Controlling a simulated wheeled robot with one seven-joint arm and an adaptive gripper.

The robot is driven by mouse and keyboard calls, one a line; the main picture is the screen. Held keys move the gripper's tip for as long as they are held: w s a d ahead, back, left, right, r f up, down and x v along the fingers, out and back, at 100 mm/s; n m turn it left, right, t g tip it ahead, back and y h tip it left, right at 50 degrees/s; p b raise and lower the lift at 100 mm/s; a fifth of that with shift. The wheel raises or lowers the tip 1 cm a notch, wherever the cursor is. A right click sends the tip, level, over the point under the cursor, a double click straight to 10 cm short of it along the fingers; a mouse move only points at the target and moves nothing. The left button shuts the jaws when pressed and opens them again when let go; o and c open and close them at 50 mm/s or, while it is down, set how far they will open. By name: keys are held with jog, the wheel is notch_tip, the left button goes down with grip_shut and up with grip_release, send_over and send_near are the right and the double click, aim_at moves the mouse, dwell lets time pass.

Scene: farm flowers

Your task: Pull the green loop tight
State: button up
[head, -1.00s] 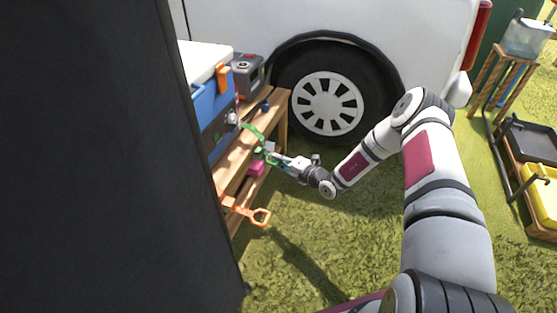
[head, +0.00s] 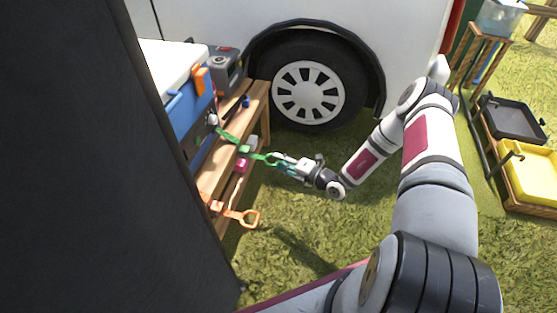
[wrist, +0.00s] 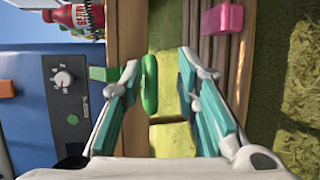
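A green strap with a loop end (head: 268,158) runs from beside the blue box (head: 187,108), across the bench edge, to my gripper (head: 279,162). In the head view the strap looks nearly straight. In the wrist view the ring of the green loop (wrist: 149,82) lies between my gripper's teal-padded fingers (wrist: 159,62), nearer the left finger. A gap shows between the ring and the right finger. The fingers are apart. The left finger hides part of the strap.
The wooden bench (head: 256,100) stands left of my gripper, with a pink block (head: 240,165) and orange handle (head: 250,218) along its side. A vehicle wheel (head: 309,92) is behind. Grass right of the bench is open. Black and yellow trays (head: 534,180) stand far right.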

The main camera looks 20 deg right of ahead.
jog(key=shift+r, duration=0.2)
jog(key=v, duration=1.2)
jog(key=shift+f, duration=0.1)
